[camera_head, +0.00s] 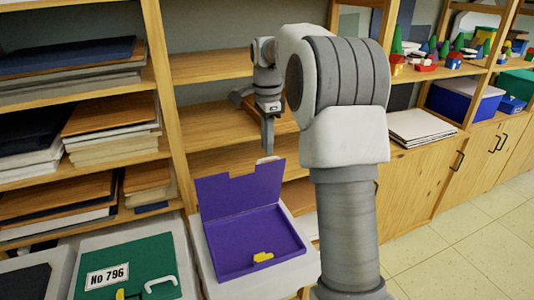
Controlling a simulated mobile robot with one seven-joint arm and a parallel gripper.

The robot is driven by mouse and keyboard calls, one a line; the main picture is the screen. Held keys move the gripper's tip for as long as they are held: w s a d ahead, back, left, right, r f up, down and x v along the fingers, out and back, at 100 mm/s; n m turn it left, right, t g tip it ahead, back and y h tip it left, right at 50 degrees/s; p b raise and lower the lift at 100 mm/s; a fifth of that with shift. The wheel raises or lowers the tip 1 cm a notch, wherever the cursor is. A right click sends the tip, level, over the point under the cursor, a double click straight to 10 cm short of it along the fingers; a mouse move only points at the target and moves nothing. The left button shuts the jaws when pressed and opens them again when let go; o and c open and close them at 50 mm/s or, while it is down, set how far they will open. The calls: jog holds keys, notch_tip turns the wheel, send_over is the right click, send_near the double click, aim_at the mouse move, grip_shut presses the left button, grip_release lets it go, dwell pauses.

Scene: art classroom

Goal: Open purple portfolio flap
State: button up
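A purple portfolio (248,235) lies on a pale surface in front of the wooden shelves. Its flap (240,191) is raised and stands up at the back edge, with a notch in its top edge. The inside of the portfolio shows and looks empty. A small yellow piece (263,257) sits at its front edge. My gripper (267,148) is above the raised flap, near its top edge. Its fingers point down. I cannot tell whether they touch the flap or how far apart they are. My arm hides part of the shelves at the right.
A green portfolio (133,270) with a "No 796" label and a white handle lies to the left. Shelves with stacked boards (108,115) stand behind. A blue bin (463,102) and small toy houses are at the right. Tiled floor (470,235) is clear at the lower right.

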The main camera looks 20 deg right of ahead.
jog(key=shift+f, duration=1.45)
grip_shut()
jog(key=shift+w, duration=0.1)
